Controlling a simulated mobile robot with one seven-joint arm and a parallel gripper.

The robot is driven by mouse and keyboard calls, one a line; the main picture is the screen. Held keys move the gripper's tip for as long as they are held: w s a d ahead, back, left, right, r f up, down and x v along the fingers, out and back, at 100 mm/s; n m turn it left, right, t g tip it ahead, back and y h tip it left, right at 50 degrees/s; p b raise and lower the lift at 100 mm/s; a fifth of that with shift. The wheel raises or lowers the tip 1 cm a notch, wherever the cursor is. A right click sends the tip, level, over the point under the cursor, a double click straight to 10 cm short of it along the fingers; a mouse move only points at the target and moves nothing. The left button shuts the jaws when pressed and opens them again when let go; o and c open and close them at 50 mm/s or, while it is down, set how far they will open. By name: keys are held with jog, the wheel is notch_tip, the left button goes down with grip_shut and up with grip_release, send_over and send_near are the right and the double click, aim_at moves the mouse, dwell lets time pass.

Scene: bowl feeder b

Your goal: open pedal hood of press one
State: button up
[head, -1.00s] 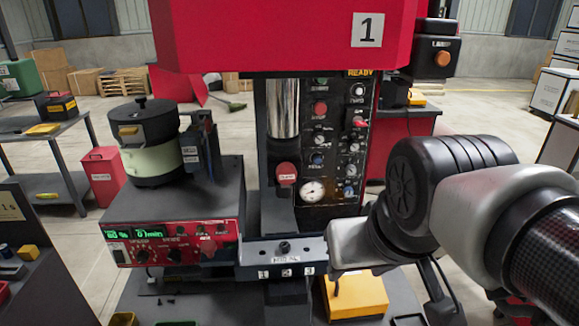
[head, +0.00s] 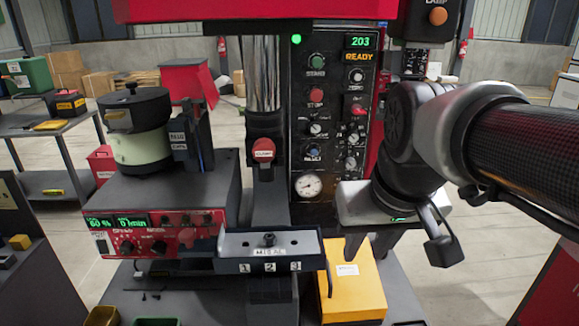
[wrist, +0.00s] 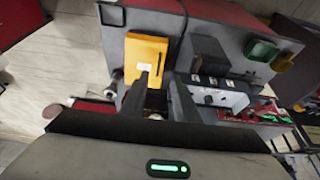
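The pedal hood appears to be the yellow box (head: 356,290) with a white label, low at the front of the press, right of the numbered fixture. It looks closed, and the pedal is not visible. It also shows in the wrist view (wrist: 147,50), upper left of centre. My gripper (head: 368,250) is over the back part of the yellow box in the head view. In the wrist view its two dark fingers (wrist: 162,85) are spread with nothing held between them. The fingertips lie near the box's lower right edge there; I cannot tell whether they touch it.
The fixture (head: 268,246) numbered 1 to 3 stands left of the box. The press control panel (head: 333,120) reads 203 READY. A bowl feeder (head: 138,130) sits on a red control unit (head: 160,232) at left. Open floor (head: 480,215) lies right of the arm.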

jog(key=w+f+g, duration=0.1)
jog(key=w+g, duration=0.1)
jog(key=w, duration=0.9)
jog(key=g+y, duration=0.2)
jog(key=g, duration=0.1)
send_near(328, 262)
jog(key=shift+n, duration=0.3)
jog(key=f, duration=0.2)
jog(key=a+f+b, duration=0.1)
jog(key=f, duration=0.5)
jog(key=shift+s+a+f+b, duration=0.2)
jog(key=shift+a+f+b, duration=0.05)
jog(key=shift+b, duration=0.1)
grip_shut()
